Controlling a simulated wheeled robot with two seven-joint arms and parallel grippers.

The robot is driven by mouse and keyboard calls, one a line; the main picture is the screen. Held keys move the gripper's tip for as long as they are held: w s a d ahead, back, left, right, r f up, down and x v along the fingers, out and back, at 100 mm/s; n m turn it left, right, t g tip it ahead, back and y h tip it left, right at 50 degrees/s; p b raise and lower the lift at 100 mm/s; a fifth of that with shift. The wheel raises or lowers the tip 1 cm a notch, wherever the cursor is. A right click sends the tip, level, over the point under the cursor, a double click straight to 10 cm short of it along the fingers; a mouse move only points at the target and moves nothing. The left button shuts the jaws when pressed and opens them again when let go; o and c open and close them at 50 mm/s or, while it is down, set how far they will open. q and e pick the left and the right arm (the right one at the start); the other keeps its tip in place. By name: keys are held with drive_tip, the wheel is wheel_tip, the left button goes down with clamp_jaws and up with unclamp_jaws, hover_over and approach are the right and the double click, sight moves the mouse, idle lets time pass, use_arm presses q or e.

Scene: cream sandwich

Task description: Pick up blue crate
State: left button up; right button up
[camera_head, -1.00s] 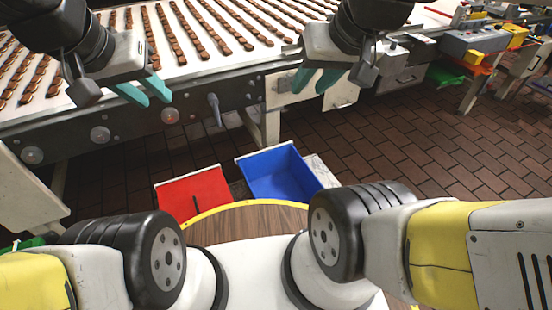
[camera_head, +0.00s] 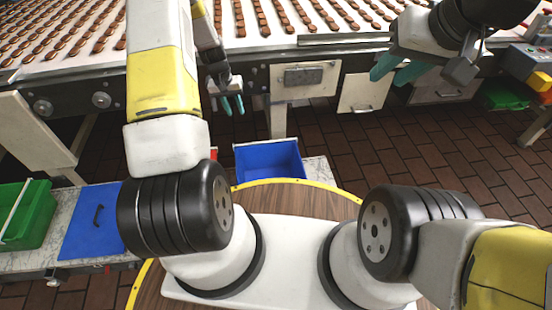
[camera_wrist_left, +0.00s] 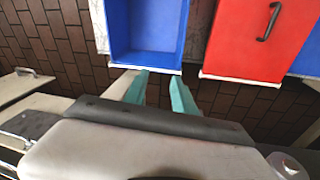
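The blue crate (camera_head: 270,160) is an open, empty box on a pale slab beyond the round wooden top in the head view. It also shows at the top of the left wrist view (camera_wrist_left: 147,28). My left gripper (camera_head: 233,105) has its teal fingers apart and holds nothing. In the left wrist view the open fingertips (camera_wrist_left: 158,76) point at the crate's near rim, close to it; I cannot tell whether they touch. My right gripper (camera_head: 397,72) is open and empty near the conveyor's edge, to the right of the crate.
A red lid with a black handle (camera_wrist_left: 262,38) lies beside the crate. A blue lid (camera_head: 92,222) and a green crate (camera_head: 24,212) are at the left. The conveyor (camera_head: 262,38) carries rows of brown sandwiches. Brick floor (camera_head: 400,160) is clear at the right.

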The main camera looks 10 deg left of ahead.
use_arm(q)
drive_tip(key=s+f, duration=0.2)
drive_tip(key=f, duration=1)
drive_tip(key=s+f+g, duration=0.1)
drive_tip(key=s+f, duration=0.2)
drive_tip(key=f, duration=0.9)
drive_tip(key=s+f+g, duration=0.1)
drive_tip(key=s+f, duration=0.2)
drive_tip(key=f, duration=0.9)
drive_tip(key=shift+a+f, duration=0.15)
drive_tip(key=shift+f, duration=0.05)
clamp_jaws()
drive_tip(key=shift+w+r+n, duration=0.1)
drive_tip(key=shift+n, duration=0.2)
